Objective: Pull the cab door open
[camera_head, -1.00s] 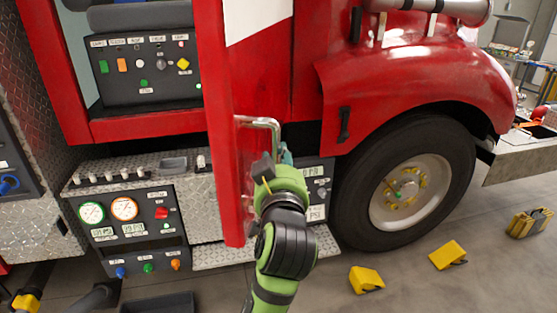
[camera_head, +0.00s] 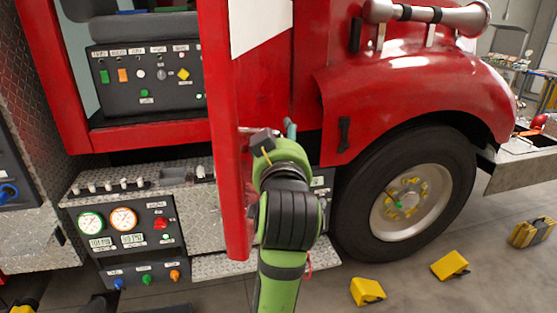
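The red cab door (camera_head: 226,150) stands swung out, seen almost edge-on, with the cab interior showing to its left. My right gripper is not in view.
Left of the door are the cab's switch panel (camera_head: 146,75) and a lower gauge panel (camera_head: 128,228). The front wheel (camera_head: 408,200) and red fender (camera_head: 415,85) are to the right. Yellow blocks (camera_head: 367,291) lie on the floor at the lower right.

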